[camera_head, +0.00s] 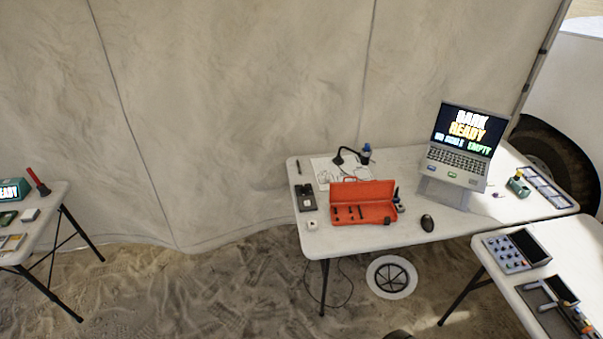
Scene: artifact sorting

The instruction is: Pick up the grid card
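I cannot pick out the grid card for certain at this distance. Small flat card-like items (12,242) lie near the front of the left table (50,215), partly cut off by the picture's left edge. A green item (8,217) and a small white block (30,214) lie behind them. A flat panel divided into several dark cells (543,187) lies at the right end of the middle table (390,236). Neither of my grippers is in view.
The middle table also holds an open orange case (362,207), a laptop (467,140) on a stand, a mouse (427,223) and a lamp (347,154). A right table (490,264) carries control boxes. Sandy ground (200,285) lies open between the left and middle tables.

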